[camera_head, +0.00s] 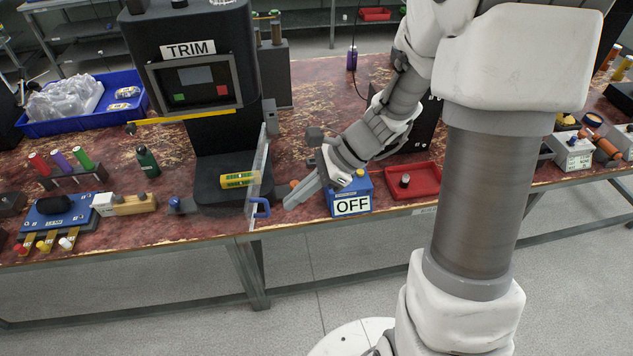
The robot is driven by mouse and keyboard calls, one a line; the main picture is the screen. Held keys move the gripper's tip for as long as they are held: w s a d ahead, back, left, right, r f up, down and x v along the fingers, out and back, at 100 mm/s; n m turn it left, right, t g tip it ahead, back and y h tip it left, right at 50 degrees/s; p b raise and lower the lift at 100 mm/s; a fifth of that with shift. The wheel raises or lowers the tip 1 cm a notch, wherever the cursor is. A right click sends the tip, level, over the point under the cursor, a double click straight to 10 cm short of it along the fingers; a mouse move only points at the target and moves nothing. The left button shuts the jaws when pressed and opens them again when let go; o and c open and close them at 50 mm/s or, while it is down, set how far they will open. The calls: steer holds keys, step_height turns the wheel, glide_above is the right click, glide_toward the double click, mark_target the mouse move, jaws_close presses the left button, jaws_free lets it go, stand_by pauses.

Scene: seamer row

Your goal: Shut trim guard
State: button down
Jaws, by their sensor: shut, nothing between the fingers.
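The trim machine (222,127) is a dark unit with a TRIM sign and a small screen. Its trim guard (257,165) is a thin clear panel at the machine's right side, seen nearly edge-on. It stands swung out toward the table's front edge, leaving the machine's front uncovered. A blue handle (262,208) sits at the guard's lower front end. My gripper (290,204) is shut and empty. It points down and left, just right of the guard and handle, with a small gap visible in the picture.
A blue box marked OFF (350,205) stands close to the right of my gripper, with a red tray (412,186) beyond it. A yellow cylinder (239,180) lies on the machine's base. A green bottle (147,161) stands left of the machine.

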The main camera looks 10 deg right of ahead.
steer(key=shift+a, duration=1.1)
steer(key=shift+w+a, duration=0.1)
steer(key=shift+a, duration=0.1)
